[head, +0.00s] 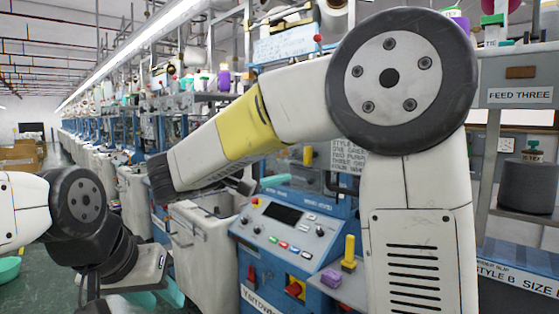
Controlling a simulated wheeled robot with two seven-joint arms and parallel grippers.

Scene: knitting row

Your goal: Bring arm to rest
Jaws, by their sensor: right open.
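My left arm comes in from the left edge. Its gripper (158,296) is low in the head view, with teal fingers pointing down and partly cut off by the bottom edge. I cannot tell how far apart its fingers are. My right arm stands large on the right and bends at a big round joint. Its forearm, with a yellow band, reaches left across the middle. My right gripper (265,184) is mostly hidden behind this forearm. Only a small teal finger shows below it, above the blue machine panel (286,236). It is open.
The blue panel has a dark screen, coloured buttons and red switches. A yellow-handled tool (349,254) and a purple block (331,278) are beside it. A dark yarn cone (528,186) stands on the right shelf. Pale bins (203,242) line the row. Green floor shows lower left.

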